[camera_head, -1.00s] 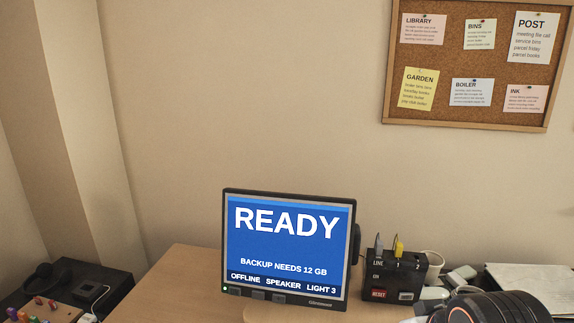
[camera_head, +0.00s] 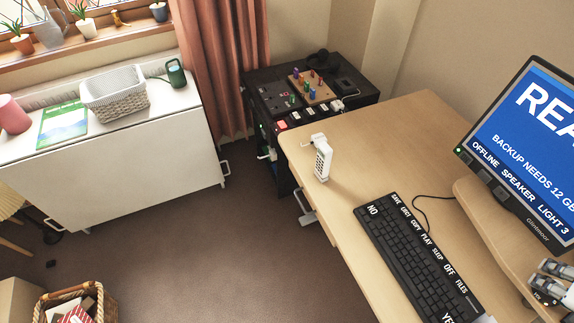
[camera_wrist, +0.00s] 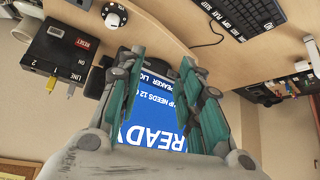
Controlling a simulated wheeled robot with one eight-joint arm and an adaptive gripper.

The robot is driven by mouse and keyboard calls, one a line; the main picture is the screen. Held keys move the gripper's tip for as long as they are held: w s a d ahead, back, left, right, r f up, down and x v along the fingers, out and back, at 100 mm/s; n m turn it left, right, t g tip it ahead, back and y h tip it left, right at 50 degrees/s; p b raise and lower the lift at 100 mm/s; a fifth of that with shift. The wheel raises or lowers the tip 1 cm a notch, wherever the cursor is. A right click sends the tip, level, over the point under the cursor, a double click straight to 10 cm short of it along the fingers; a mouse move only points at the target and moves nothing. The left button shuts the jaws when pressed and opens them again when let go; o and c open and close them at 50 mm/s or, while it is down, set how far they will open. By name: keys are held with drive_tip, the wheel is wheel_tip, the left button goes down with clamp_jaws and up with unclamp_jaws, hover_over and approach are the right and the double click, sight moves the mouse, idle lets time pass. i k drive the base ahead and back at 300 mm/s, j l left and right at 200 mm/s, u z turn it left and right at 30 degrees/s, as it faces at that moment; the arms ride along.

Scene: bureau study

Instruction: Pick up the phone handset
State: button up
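A white handset-like object (camera_head: 322,160) with a dark keypad-like face stands near the left edge of the wooden desk (camera_head: 372,140) in the head view. I take it to be the phone handset. The monitor (camera_wrist: 152,112) shows behind the fingers, upside down.
A black keyboard (camera_head: 418,258) lies on the desk, with the monitor (camera_head: 525,150) to its right. A dark cabinet (camera_head: 270,98) with small items stands behind the desk's left end. A white cabinet (camera_head: 120,165) is at left. Brown floor (camera_head: 230,260) between is open.

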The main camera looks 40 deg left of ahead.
sight(325, 152)
drive_tip(key=u, duration=1.55)
